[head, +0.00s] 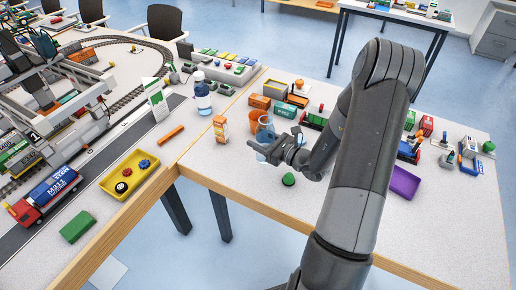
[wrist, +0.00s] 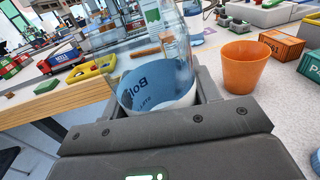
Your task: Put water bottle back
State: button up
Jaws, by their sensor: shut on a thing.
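My gripper (head: 264,149) is over the right table (head: 440,225), near its left end. It is shut on a clear water bottle (head: 264,130) with a blue label, which looks upright. A second bottle (head: 202,95) with a white cap and blue label stands on the left table, near the seam between the tables.
An orange cup (head: 256,117) is close behind the held bottle; it also shows in the wrist view (wrist: 242,66). An orange-and-white carton (head: 221,128) stands to the left. A yellow tray (head: 130,174) and toy truck (head: 45,194) are on the left table.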

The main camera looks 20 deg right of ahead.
jog(key=shift+w+a+f, duration=0.3)
jog(key=shift+a+f, duration=0.05)
jog(key=shift+a, duration=0.05)
jog(key=shift+f, duration=1.95)
jog(key=shift+f, duration=0.1)
jog(key=o, duration=1.1)
jog(key=v, duration=1.2)
